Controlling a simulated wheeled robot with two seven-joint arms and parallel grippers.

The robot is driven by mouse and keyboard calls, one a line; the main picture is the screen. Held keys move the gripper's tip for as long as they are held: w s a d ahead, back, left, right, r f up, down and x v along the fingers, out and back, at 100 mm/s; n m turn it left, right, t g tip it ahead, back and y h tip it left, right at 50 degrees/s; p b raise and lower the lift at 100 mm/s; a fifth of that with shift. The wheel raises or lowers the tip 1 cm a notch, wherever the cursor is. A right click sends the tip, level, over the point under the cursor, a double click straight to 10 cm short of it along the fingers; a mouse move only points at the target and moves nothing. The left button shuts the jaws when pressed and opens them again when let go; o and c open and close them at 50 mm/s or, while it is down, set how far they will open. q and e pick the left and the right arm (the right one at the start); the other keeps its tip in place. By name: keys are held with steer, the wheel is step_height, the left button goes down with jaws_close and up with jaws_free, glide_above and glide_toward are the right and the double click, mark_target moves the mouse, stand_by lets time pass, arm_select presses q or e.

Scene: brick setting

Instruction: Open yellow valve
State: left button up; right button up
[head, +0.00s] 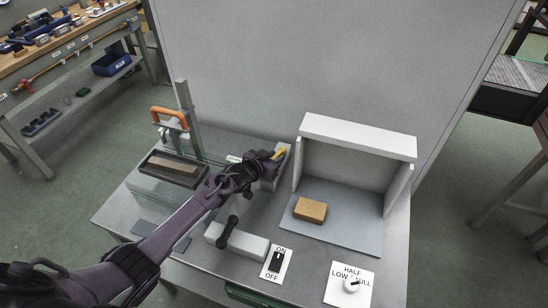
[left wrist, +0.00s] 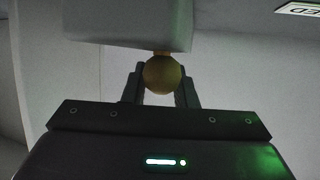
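The yellow valve handle (head: 279,154) shows as a small yellow piece at the front of a grey block near the back middle of the bench. My left gripper (head: 272,160) reaches it from the left and hides part of it. In the left wrist view the handle is a round yellow knob (left wrist: 162,73) under a pale block (left wrist: 130,22). The two dark fingers stand on either side of the knob, and both seem to touch it. My right gripper is not in view.
A grey box with a black lever (head: 231,231) stands in front of my left forearm. To the right are a white open-fronted shelter (head: 357,136) and a brown block (head: 310,209). An ON/OFF switch (head: 276,263) and a dial (head: 351,285) line the front edge. An orange handle (head: 170,116) is at back left.

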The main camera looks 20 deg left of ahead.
arm_select(q)
steer(key=c, duration=0.3)
steer(key=shift+d+n+y, duration=0.2)
steer(key=shift+n+y, duration=0.3)
steer(key=shift+c, duration=0.2)
steer(key=shift+n+t+y+p, duration=0.3)
steer(key=shift+n+y, duration=0.9)
steer(key=shift+y, duration=0.3)
steer(key=o, duration=0.7)
steer(key=shift+o, duration=0.2)
steer(key=shift+s, duration=0.2)
steer(key=v, duration=0.7)
steer(key=shift+s+b, duration=0.3)
steer(key=shift+b, duration=0.05)
